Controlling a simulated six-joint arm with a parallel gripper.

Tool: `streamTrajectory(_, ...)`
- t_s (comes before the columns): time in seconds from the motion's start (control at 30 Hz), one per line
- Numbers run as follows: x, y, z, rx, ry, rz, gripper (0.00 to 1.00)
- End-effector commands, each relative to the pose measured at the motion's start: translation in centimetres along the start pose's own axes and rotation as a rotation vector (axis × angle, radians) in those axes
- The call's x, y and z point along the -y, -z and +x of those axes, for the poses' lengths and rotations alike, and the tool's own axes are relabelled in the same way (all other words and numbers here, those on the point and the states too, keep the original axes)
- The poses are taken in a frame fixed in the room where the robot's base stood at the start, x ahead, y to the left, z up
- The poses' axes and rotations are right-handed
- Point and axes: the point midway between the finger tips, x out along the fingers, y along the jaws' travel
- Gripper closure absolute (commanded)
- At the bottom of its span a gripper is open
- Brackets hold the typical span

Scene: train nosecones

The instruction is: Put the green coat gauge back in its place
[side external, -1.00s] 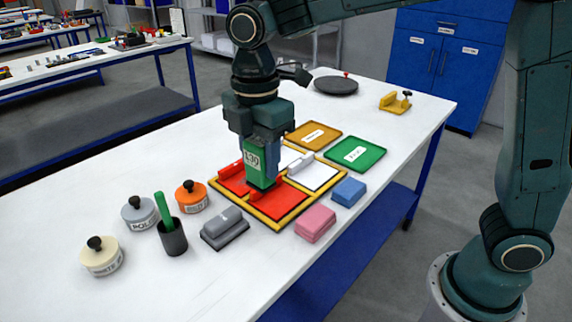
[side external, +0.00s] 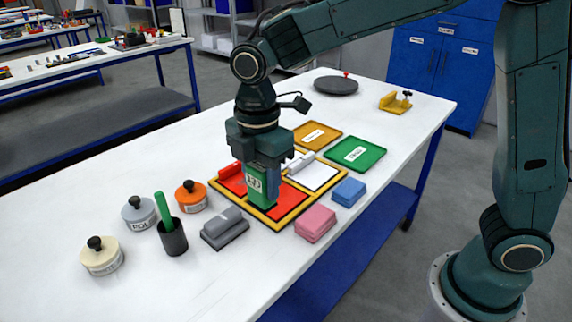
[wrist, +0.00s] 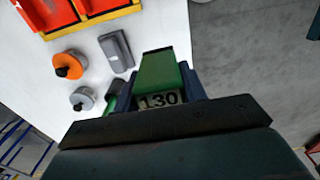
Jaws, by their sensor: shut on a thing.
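The green coat gauge (side external: 256,181) is a green block with a white number label, seen upright in the side view. My gripper (side external: 263,163) is shut on it, jaws pointing down. In the wrist view the gauge (wrist: 160,72) sticks out from between the jaws, its label reading like 130. In the side view its lower end is over the front part of a yellow-framed board (side external: 279,224) with red and white panels. I cannot tell whether it touches the board. A green tray (side external: 357,153) with a label lies to the right, behind the board.
An orange tray (side external: 317,135) lies behind the board. Pink (side external: 316,224) and blue (side external: 349,191) blocks stand at the right, a grey block (side external: 224,229) in front. A dark cup (side external: 172,238) with a green stick and several knobbed round pots (side external: 101,256) stand at the left.

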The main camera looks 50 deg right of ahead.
Motion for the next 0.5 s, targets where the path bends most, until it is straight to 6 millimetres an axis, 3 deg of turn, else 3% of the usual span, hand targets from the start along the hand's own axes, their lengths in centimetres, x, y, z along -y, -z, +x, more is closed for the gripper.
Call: streamTrajectory(0.5,0.1,-0.1,9.4,0.002,0.002,-0.001,0.89)
